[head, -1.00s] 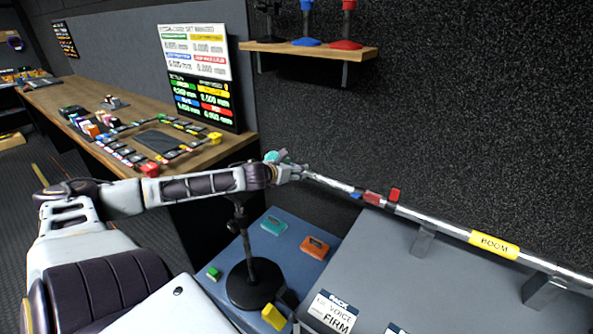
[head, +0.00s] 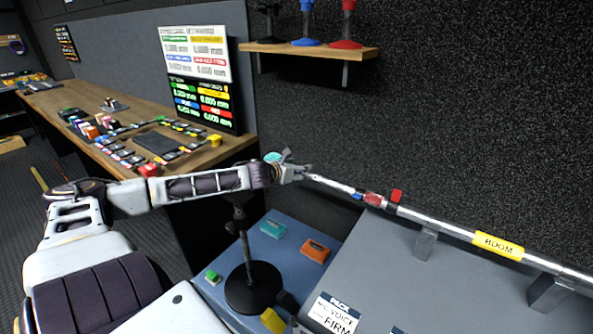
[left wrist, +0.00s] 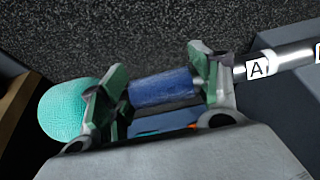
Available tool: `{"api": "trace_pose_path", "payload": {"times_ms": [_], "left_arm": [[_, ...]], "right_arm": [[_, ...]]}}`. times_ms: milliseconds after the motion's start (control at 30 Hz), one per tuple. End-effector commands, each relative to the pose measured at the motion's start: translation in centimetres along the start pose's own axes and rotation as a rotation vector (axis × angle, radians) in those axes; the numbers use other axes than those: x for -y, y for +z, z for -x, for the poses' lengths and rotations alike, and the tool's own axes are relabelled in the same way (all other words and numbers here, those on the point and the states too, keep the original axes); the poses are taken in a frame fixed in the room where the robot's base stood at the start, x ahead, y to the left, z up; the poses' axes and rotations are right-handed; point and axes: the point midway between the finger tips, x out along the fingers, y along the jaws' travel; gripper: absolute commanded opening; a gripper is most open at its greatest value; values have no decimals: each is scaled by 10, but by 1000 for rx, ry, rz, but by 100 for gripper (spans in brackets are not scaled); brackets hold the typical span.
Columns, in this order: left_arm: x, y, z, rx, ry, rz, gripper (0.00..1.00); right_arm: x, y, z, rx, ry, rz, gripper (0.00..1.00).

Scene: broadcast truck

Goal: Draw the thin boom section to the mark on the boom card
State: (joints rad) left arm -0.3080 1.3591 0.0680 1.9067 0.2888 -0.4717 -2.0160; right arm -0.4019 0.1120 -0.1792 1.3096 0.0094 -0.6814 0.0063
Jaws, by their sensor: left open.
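The boom (head: 450,228) is a silver pole slanting across the right side, with a yellow BOOM label (head: 498,246). Its thin section (head: 330,183) points up-left toward my left gripper (head: 306,173), beyond blue and red collars (head: 373,199). In the left wrist view a blue cylinder (left wrist: 162,87) lies between the open green-padded fingers of my left gripper (left wrist: 160,85); I cannot tell whether they touch it. The pole with an "A" tag (left wrist: 258,68) continues to the right. A teal ball (left wrist: 66,110) sits beyond the other finger. I cannot identify the boom card. My right gripper is not in view.
The boom rests on brackets (head: 424,243) above a grey surface (head: 390,275). A black-based stand (head: 252,287) is below my left arm, near teal (head: 272,229) and orange (head: 315,251) boxes. A PACK VOICE FIRM label (head: 333,315) is at the front. A dark wall (head: 450,110) stands behind.

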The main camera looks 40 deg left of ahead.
Motion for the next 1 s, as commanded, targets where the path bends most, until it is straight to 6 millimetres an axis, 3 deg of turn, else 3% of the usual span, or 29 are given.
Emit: {"api": "trace_pose_path", "payload": {"times_ms": [267, 700, 1000], "left_arm": [[0, 0, 0, 0, 0, 0, 62], [0, 0, 0, -1, 0, 0, 10], [-5, 1, 0, 0, 1, 2, 10]], "right_arm": [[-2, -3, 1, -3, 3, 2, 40], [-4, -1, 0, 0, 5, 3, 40], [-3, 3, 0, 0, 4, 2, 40]]}}
